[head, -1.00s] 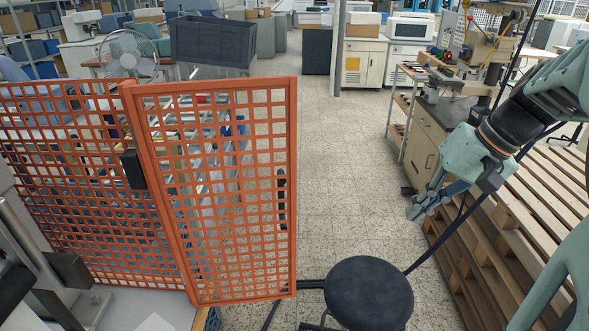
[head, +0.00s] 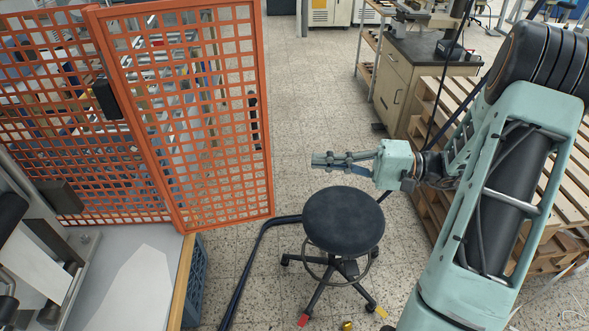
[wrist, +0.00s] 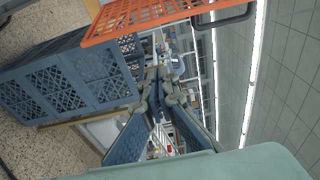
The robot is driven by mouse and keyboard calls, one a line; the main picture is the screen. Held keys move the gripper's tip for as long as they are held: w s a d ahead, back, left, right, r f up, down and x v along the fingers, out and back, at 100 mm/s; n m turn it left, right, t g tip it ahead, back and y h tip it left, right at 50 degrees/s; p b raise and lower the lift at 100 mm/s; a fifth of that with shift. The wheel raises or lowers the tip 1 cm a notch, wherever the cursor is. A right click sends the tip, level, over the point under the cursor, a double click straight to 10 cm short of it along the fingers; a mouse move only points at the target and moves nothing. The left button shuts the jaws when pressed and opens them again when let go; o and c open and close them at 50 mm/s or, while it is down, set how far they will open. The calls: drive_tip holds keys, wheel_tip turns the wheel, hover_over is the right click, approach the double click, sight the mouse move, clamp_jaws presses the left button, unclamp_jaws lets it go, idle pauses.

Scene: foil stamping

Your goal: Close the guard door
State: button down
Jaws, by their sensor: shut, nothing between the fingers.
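The guard door (head: 266,130) is an orange mesh panel in the left half of the head view. It stands upright, swung out at an angle to the orange mesh fence at its left. A dark handle (head: 252,118) shows near its right edge. My gripper (head: 318,160) is shut and empty, right of the door and above the black stool, pointing left. It is apart from the door in the head view. In the wrist view, my gripper's fingers (wrist: 158,90) are together, and part of the orange door (wrist: 140,17) with a dark bar handle (wrist: 225,22) shows at the top.
A black round stool (head: 344,218) stands on the floor below my gripper. A blue crate (head: 195,283) sits beside the light worktop (head: 140,285). Wooden pallets (head: 430,215) and a workbench (head: 405,85) are at the right.

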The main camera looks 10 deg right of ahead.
drive_tip(key=s+a+p, duration=0.2)
drive_tip(key=a+p, duration=0.1)
drive_tip(key=a, duration=0.6)
drive_tip(key=shift+p, duration=0.3)
drive_tip(key=shift+s, duration=0.2)
